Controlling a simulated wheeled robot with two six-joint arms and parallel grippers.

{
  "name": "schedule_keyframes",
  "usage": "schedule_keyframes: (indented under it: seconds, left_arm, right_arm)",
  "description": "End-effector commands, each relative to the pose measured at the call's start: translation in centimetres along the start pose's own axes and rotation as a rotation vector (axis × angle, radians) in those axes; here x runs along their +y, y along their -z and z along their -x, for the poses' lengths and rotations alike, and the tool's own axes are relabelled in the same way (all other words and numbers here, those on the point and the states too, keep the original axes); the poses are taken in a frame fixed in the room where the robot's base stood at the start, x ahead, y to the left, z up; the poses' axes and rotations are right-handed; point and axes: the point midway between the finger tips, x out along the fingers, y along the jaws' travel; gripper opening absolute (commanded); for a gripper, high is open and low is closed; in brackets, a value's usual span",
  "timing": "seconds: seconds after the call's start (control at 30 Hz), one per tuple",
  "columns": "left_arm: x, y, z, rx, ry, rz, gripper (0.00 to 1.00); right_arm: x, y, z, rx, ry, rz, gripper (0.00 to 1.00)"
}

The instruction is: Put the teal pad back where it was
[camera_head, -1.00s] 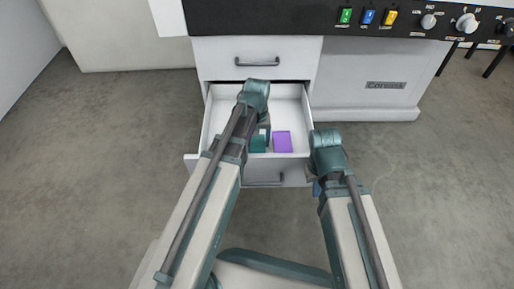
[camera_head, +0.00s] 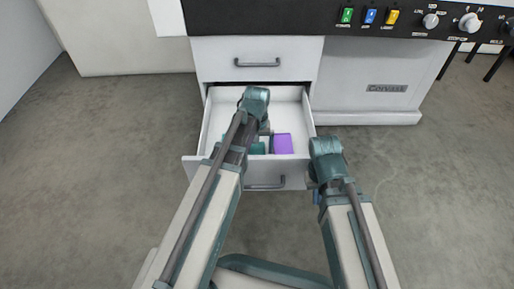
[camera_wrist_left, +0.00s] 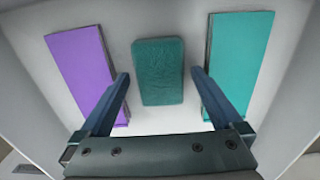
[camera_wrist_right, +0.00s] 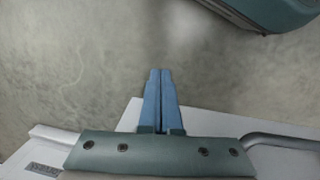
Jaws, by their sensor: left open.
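The teal pad (camera_wrist_left: 160,70) is dark, textured and rounded at the corners. It lies on the floor of the open drawer (camera_head: 219,118), between a purple block (camera_wrist_left: 80,65) and a brighter teal block (camera_wrist_left: 238,60) in the left wrist view. My left gripper (camera_wrist_left: 160,73) is open above the drawer floor, one finger on each side of the pad, with visible gaps to it. In the head view the pad (camera_head: 258,148) and the purple block (camera_head: 283,143) show beside my left wrist, which hides part of the drawer. My right gripper (camera_wrist_right: 160,73) is shut and empty, outside the drawer.
The drawer's side walls and front enclose my left gripper. A shut drawer with a handle (camera_head: 257,64) is above it. A dark control panel (camera_head: 290,18) runs along the top. The grey floor (camera_head: 420,190) to the right is clear.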

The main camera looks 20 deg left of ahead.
Motion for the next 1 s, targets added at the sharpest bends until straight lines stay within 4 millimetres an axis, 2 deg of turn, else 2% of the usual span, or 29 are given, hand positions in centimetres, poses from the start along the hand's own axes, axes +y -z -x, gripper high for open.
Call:
schedule_keyframes:
  seconds: [0.17,0.37,1.0]
  left_arm:
    - [0.0,0.0,0.6,0.0,0.0,0.0,1.0]
    - [0.0,0.0,2.3,0.0,0.0,0.0,1.0]
    - [0.0,0.0,11.4,0.0,0.0,0.0,1.0]
  right_arm:
    - [0.1,0.0,0.5,0.0,0.0,0.001,0.0]
    - [0.2,-0.1,2.3,0.0,0.0,0.005,0.0]
    - [1.3,-0.7,11.3,-0.004,-0.007,0.002,0.0]
